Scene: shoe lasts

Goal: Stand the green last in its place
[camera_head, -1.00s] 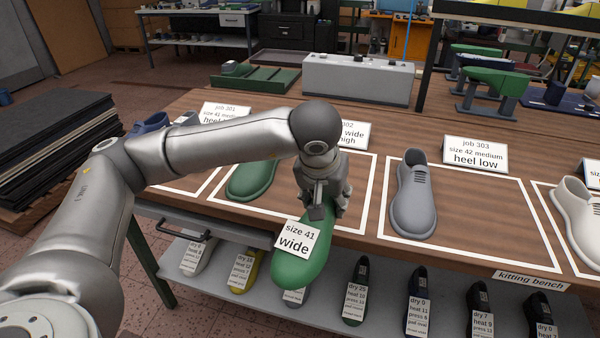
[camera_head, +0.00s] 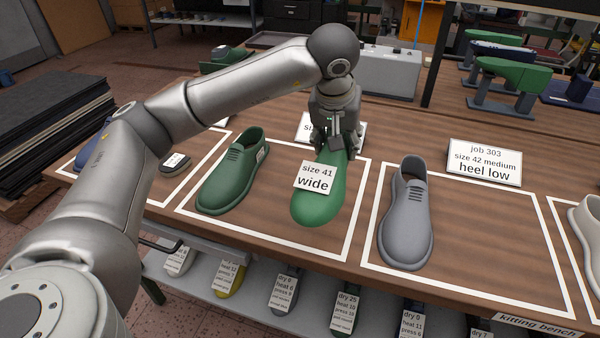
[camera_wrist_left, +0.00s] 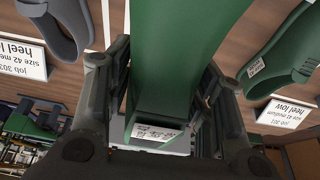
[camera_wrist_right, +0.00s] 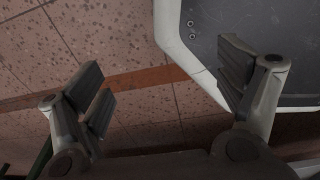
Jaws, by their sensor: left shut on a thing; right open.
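The green last (camera_head: 318,207) hangs from my left gripper (camera_head: 335,142), with its rounded toe toward the camera and a "size 41 wide" label on it. It appears over the right part of the white-outlined place (camera_head: 268,233) that holds a green shoe (camera_head: 233,172). I cannot tell whether it touches the bench. In the left wrist view the green last (camera_wrist_left: 180,50) runs between the fingers of my left gripper (camera_wrist_left: 165,105), which is shut on it. My right gripper (camera_wrist_right: 165,85) is open and empty above the floor.
A grey shoe (camera_head: 406,215) stands in the outlined place to the right, with the job 303 card (camera_head: 484,163) behind it. The card behind the green shoe's place is partly hidden by my left gripper. Several labelled lasts stand on the shelf (camera_head: 262,310) below.

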